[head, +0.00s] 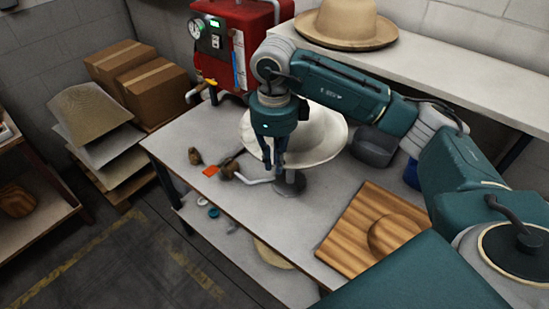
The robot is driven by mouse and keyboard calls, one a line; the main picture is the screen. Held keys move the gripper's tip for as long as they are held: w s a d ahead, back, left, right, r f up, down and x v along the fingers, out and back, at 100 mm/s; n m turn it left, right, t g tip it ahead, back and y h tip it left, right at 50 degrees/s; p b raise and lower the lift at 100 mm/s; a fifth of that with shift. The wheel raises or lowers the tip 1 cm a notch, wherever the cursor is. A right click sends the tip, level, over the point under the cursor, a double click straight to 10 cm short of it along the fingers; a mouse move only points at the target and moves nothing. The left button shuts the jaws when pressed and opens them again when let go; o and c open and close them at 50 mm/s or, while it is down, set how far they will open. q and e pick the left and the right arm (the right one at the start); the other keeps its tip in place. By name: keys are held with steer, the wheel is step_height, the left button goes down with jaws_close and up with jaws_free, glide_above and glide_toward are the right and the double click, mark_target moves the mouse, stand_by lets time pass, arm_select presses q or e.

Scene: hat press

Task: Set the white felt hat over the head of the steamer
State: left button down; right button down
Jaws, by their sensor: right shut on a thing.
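The white felt hat (325,138) is over the worktable, partly hidden behind my right gripper. My right gripper (275,165) points down at the hat's left side and is shut on its brim. Below the hat, a grey stand with a round foot (289,184) shows on the table. The hat hides whatever is above this foot, so I cannot tell whether the hat touches it. The red steamer unit (232,42), with a gauge and a green display, stands at the back of the table. My left gripper is out of view.
A tan hat (346,22) sits on a pale shelf (440,62). A wooden board with a round block (372,228) lies at the table's right. Dark-handled tools (229,168) and an orange piece (211,171) lie left of the stand. Cardboard boxes (152,92) stand at left.

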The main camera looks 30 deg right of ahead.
steer(key=shift+f+b, duration=0.75)
steer(key=shift+f, duration=0.8)
step_height(320, 180, down, 9)
steer(key=b, duration=0.7)
steer(key=shift+f+b, duration=0.45)
steer(key=shift+b, duration=0.15)
steer(key=c, duration=1.7)
jaws_free()
steer(key=shift+o, duration=0.2)
step_height(320, 180, up, 12)
